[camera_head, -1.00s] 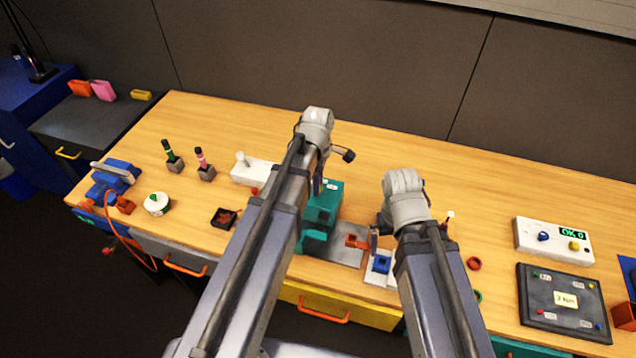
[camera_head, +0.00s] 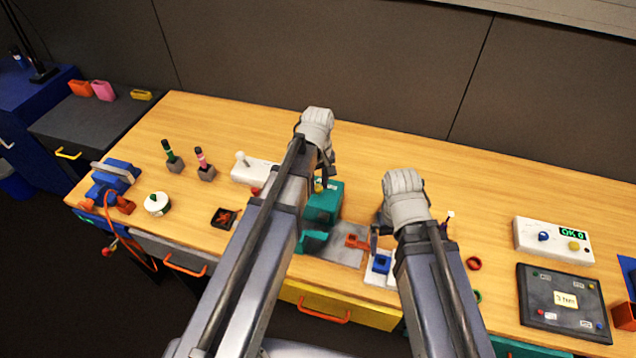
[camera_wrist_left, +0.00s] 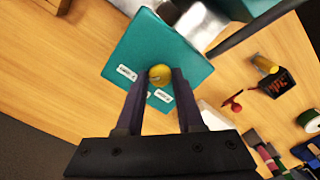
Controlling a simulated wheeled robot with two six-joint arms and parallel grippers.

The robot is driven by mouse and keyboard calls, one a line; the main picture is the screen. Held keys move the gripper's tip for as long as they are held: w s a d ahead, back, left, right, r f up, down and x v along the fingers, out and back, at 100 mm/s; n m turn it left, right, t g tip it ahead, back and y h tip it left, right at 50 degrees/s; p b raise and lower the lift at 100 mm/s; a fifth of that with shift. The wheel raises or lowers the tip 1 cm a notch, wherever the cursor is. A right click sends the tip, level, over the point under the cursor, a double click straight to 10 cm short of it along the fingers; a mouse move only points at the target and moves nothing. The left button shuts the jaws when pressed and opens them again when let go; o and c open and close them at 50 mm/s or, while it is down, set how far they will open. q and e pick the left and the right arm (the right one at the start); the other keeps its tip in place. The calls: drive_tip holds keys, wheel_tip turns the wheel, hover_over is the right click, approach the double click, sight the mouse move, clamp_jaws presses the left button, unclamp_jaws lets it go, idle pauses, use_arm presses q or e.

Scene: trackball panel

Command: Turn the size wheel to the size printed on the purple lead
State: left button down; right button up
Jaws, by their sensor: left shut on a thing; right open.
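A teal box (camera_head: 325,205) stands mid-table, with small white labels on its top. In the left wrist view the teal box (camera_wrist_left: 175,50) carries a round yellow knob (camera_wrist_left: 159,75), possibly the size wheel; the label print is too small to read. My left gripper (camera_wrist_left: 158,80) has its two fingers on either side of the yellow knob, shut on it. In the head view my left gripper (camera_head: 320,182) is over the box's far part, partly behind my arm. My right gripper (camera_head: 382,238) is open near an orange part (camera_head: 357,242). I cannot make out a purple lead.
A white block with a blue piece (camera_head: 381,264) lies by my right gripper. A white box reading "OK 0" (camera_head: 553,240) and a dark panel (camera_head: 562,302) stand at right. Several small items and a blue device (camera_head: 115,178) are at left.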

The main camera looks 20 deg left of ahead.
sight(318, 187)
use_arm(q)
drive_tip(key=shift+m, duration=1)
drive_tip(key=c, duration=0.5)
unclamp_jaws()
drive_tip(key=shift+c, duration=0.2)
wheel_tip(318, 187, up, 8)
drive_tip(key=p, duration=0.8)
drive_tip(key=shift+f, duration=0.1)
